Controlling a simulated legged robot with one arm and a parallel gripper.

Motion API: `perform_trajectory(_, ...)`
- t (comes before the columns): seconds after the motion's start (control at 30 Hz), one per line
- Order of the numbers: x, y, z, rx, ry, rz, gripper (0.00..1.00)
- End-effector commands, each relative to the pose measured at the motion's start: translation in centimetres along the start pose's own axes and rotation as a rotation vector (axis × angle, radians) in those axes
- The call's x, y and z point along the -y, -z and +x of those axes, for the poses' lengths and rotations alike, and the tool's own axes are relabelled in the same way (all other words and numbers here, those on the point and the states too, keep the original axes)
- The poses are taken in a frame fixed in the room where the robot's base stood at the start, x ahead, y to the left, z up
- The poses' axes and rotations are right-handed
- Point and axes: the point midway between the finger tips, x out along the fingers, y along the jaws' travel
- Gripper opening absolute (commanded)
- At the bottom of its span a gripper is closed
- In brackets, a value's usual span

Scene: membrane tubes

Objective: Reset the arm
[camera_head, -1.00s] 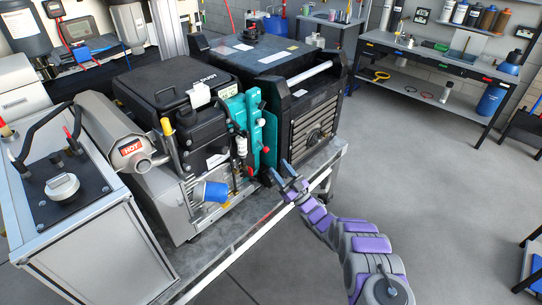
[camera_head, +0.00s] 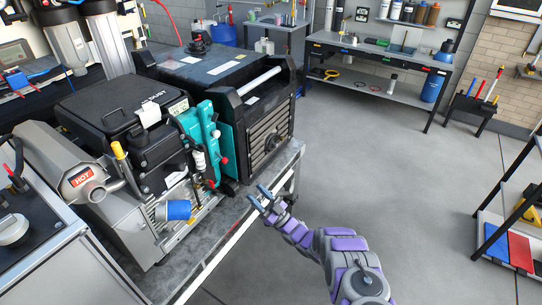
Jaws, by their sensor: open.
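My gripper (camera_head: 259,196) is open and empty, at the end of my grey and purple arm. It is in front of the bench edge, just right of and below the teal unit. The teal unit (camera_head: 202,140) stands upright between the black-topped machine (camera_head: 120,105) and the large dark box with a white handle bar (camera_head: 262,125). No membrane tube can be made out for certain in this view.
The grey bench (camera_head: 222,222) carries the machines. Open floor (camera_head: 420,190) lies to the right, with a shelf rack (camera_head: 515,235) at the far right.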

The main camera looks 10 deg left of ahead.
Motion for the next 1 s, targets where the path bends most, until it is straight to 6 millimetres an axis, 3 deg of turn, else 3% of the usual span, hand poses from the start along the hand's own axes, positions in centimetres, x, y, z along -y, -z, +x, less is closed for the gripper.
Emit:
perform_trajectory(0.17, -0.5, 0.1, 0.3, 0.017, -0.006, -0.008, 0.47)
perform_trajectory(0.27, -2.3, 0.3, 1.3, 0.068, -0.025, -0.036, 0.47)
perform_trajectory(0.53, -10.4, 1.8, 3.8, 0.358, -0.159, -0.145, 0.47)
perform_trajectory(0.8, -17.6, 5.8, 3.5, 0.652, -0.333, -0.219, 0.47)
perform_trajectory(1.0, -21.1, 10.3, 1.7, 0.856, -0.475, -0.241, 0.47)
